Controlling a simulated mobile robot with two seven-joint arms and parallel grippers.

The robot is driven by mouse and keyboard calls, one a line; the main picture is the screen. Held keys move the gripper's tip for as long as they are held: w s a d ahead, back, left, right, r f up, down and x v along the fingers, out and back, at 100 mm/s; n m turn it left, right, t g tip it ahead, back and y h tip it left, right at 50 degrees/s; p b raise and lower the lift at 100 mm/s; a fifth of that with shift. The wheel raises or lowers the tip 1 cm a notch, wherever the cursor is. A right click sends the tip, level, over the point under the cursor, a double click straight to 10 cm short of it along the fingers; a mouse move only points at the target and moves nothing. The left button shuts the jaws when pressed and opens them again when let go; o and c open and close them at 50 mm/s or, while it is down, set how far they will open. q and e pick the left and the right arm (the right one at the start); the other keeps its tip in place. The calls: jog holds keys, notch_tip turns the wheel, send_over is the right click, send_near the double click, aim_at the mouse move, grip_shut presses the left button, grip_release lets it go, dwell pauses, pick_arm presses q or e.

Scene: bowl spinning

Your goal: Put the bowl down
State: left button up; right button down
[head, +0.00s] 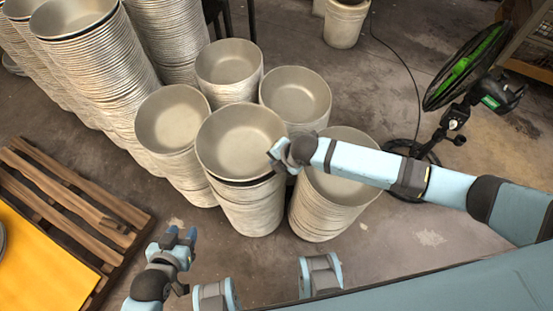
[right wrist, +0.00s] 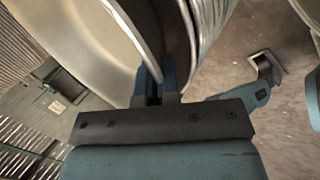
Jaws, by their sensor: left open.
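The bowl (head: 240,140), wide and grey-beige, is at the top of the front middle stack (head: 250,208). A dark gap shows between it and the stack below. My right gripper (head: 283,153) is at the bowl's right rim. In the right wrist view its fingers (right wrist: 157,84) close around the rim of the bowl (right wrist: 85,40), which fills the upper left; the fingertips are partly hidden by the rim. My left gripper (head: 180,236) is open and empty, low over the floor, in front of the stacks and apart from them.
More bowl stacks stand close around: one at left (head: 172,120), two behind (head: 229,65) (head: 296,95), one at right (head: 325,215). Tall stacks (head: 100,60) fill the upper left. A wooden pallet (head: 75,205) lies at left. A black fan (head: 465,70) stands at right.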

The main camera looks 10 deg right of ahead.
jog(key=shift+f, duration=0.5)
jog(key=c, duration=1.4)
grip_release()
jog(key=shift+o, duration=0.2)
